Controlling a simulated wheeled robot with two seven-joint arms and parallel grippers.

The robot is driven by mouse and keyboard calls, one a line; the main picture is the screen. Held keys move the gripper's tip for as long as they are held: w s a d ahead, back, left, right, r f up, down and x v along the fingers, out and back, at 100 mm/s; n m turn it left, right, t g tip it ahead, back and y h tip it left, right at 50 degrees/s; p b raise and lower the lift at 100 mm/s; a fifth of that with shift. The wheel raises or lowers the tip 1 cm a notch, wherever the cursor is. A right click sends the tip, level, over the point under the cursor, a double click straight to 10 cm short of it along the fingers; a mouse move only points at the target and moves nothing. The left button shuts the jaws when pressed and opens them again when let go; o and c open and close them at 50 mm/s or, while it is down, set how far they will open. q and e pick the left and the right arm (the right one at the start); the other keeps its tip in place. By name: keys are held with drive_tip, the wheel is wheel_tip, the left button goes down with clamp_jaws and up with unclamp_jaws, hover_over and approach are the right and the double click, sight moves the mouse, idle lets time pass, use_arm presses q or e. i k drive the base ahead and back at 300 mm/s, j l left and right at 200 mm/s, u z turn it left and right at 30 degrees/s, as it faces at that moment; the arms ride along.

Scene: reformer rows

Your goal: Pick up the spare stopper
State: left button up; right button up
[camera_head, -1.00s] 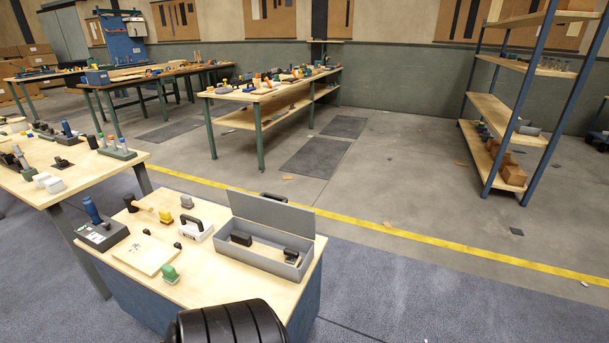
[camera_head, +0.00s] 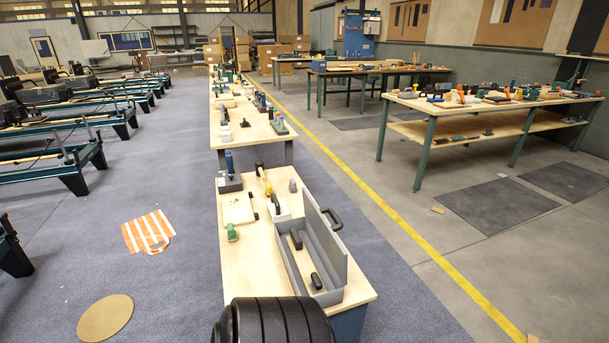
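I cannot tell which item is the spare stopper. The near workbench (camera_head: 247,283) carries several small items. An open grey toolbox (camera_head: 331,297) holds a black block (camera_head: 295,239) and a smaller dark item (camera_head: 316,281). A white case (camera_head: 281,212) stands beside the toolbox, and a small grey piece (camera_head: 292,185) lies near the far end. Neither of my grippers is in view.
More benches run beyond, including a long cluttered one (camera_head: 480,120) at right. Reformer frames (camera_head: 60,160) line the left.

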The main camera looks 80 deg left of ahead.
sight(306, 265)
drive_tip(key=i+j+u, duration=0.1)
drive_tip(key=u, duration=0.35)
drive_tip(key=i+u, duration=0.3)
drive_tip(key=u, duration=0.2)
drive_tip(key=i+u, duration=0.2)
drive_tip(key=u, duration=0.25)
drive_tip(key=i+l+u, duration=0.2)
drive_tip(key=u, duration=0.3)
drive_tip(key=i+l+u, duration=0.15)
drive_tip(key=u, duration=0.3)
drive_tip(key=i+l+u, duration=0.15)
drive_tip(key=l+u, duration=0.15)
drive_tip(key=u, duration=0.15)
drive_tip(key=l+u, duration=0.25)
drive_tip(key=u, duration=0.25)
drive_tip(key=i+l+u, duration=0.35)
drive_tip(key=k+j+z, duration=0.35)
drive_tip(key=k, duration=0.25)
drive_tip(key=i, duration=0.5)
